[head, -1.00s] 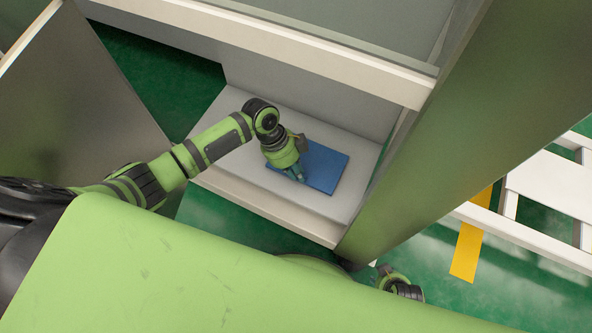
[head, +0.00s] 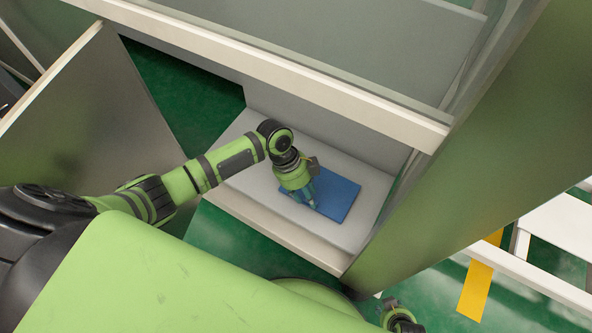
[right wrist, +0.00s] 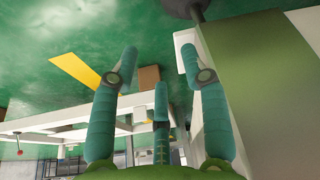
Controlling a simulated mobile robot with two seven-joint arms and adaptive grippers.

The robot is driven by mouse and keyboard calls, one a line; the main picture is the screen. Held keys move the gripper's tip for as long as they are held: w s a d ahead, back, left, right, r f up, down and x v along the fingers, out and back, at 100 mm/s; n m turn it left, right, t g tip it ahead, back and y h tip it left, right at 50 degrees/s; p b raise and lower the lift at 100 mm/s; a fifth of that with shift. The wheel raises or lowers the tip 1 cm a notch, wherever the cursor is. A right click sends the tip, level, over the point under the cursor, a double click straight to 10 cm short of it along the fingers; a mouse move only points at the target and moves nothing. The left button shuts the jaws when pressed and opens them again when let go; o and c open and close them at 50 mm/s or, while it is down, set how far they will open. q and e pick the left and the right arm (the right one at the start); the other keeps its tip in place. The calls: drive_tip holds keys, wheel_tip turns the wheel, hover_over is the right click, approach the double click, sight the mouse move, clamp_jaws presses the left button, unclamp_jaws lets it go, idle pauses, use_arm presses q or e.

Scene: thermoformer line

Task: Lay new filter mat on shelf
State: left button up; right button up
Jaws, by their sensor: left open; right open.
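The blue filter mat (head: 338,196) lies flat on the light grey shelf (head: 254,134) inside the cabinet, toward the shelf's right part. My left gripper (head: 314,204) points down over the mat's left part, and its fingers hide some of that side. It is open; whether the fingertips touch the mat I cannot tell. My right gripper shows at the lower edge of the head view (head: 393,306), away from the shelf. In the right wrist view my right gripper (right wrist: 158,68) has its fingers spread and nothing between them.
A cabinet side panel (head: 450,160) stands right of the shelf, and an open door panel (head: 95,125) stands at the left. A pale beam (head: 290,75) runs above the shelf opening. White framing (head: 535,280) and a yellow strip (head: 477,290) are at the right over green floor.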

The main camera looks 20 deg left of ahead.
use_arm(q)
drive_tip(key=p+v, duration=0.8)
drive_tip(key=v, duration=0.2)
drive_tip(key=shift+r, duration=0.2)
use_arm(e)
drive_tip(key=s+d+r+g, duration=0.1)
drive_tip(key=s+d, duration=0.1)
drive_tip(key=s, duration=1)
drive_tip(key=shift+s+r+g, duration=0.2)
drive_tip(key=shift+s+g, duration=0.05)
drive_tip(key=shift+g, duration=0.15)
use_arm(q)
drive_tip(key=shift+a, duration=0.15)
